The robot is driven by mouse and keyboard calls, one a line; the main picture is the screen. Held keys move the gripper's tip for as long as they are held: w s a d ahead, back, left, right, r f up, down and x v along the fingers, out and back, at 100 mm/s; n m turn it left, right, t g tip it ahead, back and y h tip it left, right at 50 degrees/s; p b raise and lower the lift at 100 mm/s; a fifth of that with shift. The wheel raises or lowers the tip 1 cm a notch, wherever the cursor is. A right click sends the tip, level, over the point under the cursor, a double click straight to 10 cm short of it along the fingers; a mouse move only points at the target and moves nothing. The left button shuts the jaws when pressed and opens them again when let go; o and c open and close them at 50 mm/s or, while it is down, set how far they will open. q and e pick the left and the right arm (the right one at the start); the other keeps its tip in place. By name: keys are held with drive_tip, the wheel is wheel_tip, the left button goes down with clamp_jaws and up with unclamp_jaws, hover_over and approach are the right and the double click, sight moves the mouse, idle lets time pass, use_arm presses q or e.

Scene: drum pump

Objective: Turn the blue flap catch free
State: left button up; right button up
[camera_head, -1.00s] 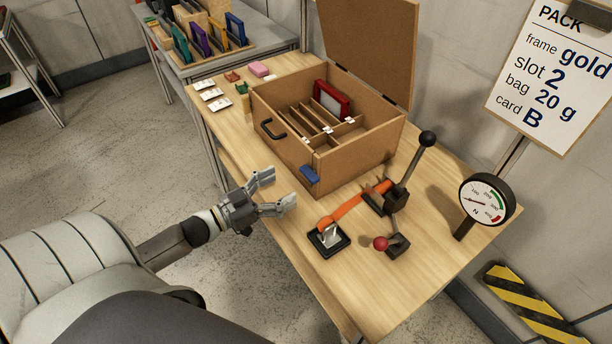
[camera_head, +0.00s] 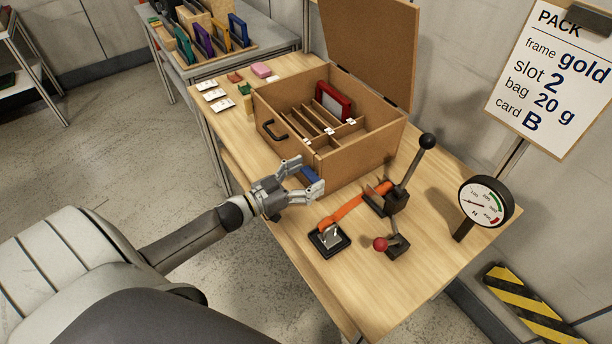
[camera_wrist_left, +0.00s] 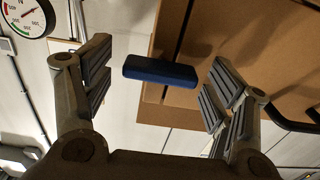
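The blue flap catch (camera_head: 311,175) sits on the front of the brown wooden box (camera_head: 345,165), near its right front corner. My left gripper (camera_head: 308,178) is open at the catch, with one finger on each side of it in the head view. In the left wrist view the catch (camera_wrist_left: 160,71) lies between the two open fingers, with a gap to each. The fingers partly hide the catch in the head view. The box's lid (camera_head: 368,45) stands open. My right gripper is in neither view.
A red frame (camera_head: 334,101) stands in the box. An orange strap (camera_head: 350,208), a black lever (camera_head: 410,175), a red-knobbed lever (camera_head: 388,244) and a gauge (camera_head: 485,203) stand right of the gripper. Small cards (camera_head: 214,94) lie at the table's far left.

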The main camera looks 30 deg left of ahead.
use_arm(q)
drive_tip(key=c, duration=0.9)
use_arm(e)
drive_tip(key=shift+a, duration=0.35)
